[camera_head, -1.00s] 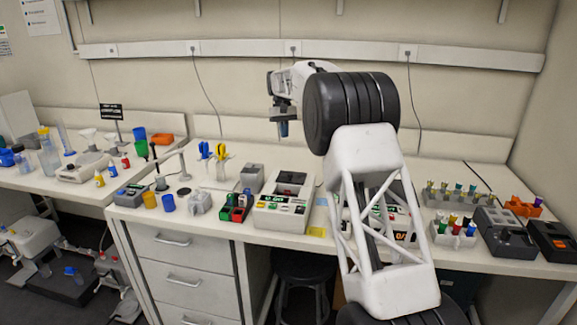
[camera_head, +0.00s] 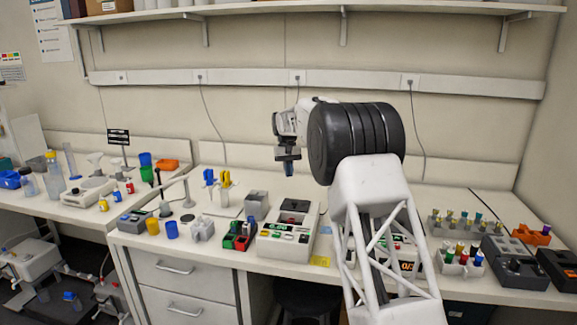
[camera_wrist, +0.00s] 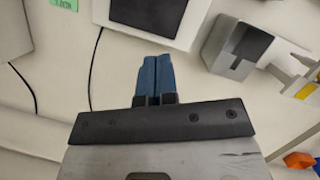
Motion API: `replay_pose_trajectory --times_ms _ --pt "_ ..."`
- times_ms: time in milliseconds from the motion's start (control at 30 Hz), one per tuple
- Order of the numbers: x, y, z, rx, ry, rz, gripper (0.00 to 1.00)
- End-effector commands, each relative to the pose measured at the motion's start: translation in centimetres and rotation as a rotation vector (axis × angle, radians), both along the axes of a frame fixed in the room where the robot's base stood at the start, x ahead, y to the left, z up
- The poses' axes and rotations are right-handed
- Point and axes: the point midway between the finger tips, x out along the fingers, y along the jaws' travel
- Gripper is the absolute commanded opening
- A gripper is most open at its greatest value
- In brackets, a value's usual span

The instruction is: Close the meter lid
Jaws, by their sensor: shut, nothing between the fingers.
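A white benchtop meter (camera_head: 268,247) with a green display stands on the bench left of my arm. It has a dark square part on top; I cannot tell whether this is the lid, or whether it is raised. A second white device (camera_head: 407,247) with an orange display is partly hidden behind my arm. My gripper (camera_head: 288,170) hangs in the air above the back of the bench, behind the green-display meter in the picture. Its blue fingers (camera_wrist: 158,65) are together and empty in the wrist view. A white device with a dark panel (camera_wrist: 150,14) lies beyond the fingertips there.
A grey block (camera_head: 256,203) stands close left of the green-display meter, with a red-and-green rack (camera_head: 238,236) before it. Tube racks (camera_head: 460,262) and dark devices (camera_head: 512,262) fill the right side. The bench behind the meter looks clear. Cables hang on the wall.

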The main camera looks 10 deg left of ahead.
Motion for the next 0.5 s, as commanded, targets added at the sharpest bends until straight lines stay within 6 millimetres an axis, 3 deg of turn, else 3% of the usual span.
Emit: replay_pose_trajectory --times_ms 367,500 --pt "-1.6 -0.8 -5.6 0.000 0.001 0.000 0.00" --pt "-3.0 -1.6 -5.8 0.000 0.000 0.000 0.00"
